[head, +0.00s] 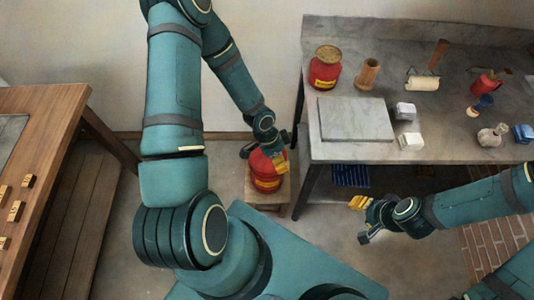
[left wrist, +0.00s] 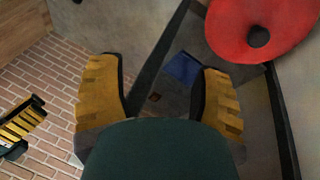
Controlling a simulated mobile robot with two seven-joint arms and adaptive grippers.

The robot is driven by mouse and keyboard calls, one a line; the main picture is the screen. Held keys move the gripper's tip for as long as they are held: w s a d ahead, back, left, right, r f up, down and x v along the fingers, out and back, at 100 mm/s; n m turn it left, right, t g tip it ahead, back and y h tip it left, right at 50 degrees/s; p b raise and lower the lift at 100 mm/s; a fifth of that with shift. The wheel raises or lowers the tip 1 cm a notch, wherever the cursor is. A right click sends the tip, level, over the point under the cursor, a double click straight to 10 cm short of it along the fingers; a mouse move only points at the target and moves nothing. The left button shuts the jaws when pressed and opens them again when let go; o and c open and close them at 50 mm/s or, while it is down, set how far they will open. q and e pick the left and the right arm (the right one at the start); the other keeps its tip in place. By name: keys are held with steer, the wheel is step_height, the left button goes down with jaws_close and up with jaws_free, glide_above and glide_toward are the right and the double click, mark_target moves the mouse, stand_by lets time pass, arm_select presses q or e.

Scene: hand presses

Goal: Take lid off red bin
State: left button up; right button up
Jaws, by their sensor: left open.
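My left gripper (head: 262,157) is open over the bin's top in the head view. In the left wrist view its yellow-padded fingers (left wrist: 160,92) are apart with nothing between them, and the knob lies outside the right finger. My right gripper (head: 360,220) is open and empty, in front of the workbench.
The grey workbench (head: 330,147) stands right of the stool, its leg close by. It carries a red canister (head: 325,68), a stone slab (head: 355,119), white blocks and small tools. A wooden table (head: 60,110) is at the left. A blue item (head: 350,175) lies under the workbench.

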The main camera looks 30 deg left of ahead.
arm_select(q)
steer(key=w+a+r+m+y, duration=0.1)
steer(key=w+a+m, duration=0.2)
steer(key=a, duration=0.2)
steer(key=w+a+m+y, duration=0.2)
steer(key=a+m, duration=0.1)
steer(key=a, duration=0.2)
steer(key=f+b, duration=0.1)
steer(key=f, duration=0.4)
steer(key=w+f+b, duration=0.1)
steer(key=f, duration=0.2)
steer(key=shift+d+b, duration=0.35)
steer(key=shift+d, duration=0.05)
steer(key=shift+w+d+f+b, duration=0.15)
steer(key=shift+f+b, duration=0.1)
steer(key=shift+f, duration=0.65)
steer(key=shift+d+f+b, duration=0.2)
steer(key=shift+f+b, duration=0.05)
steer(key=shift+f, duration=0.65)
steer(key=shift+w+d+f+b, duration=0.15)
steer(key=shift+f+b, duration=0.1)
steer(key=shift+f, duration=0.65)
steer(key=shift+s+t, duration=0.1)
steer(key=shift+t, duration=0.2)
jaws_close()
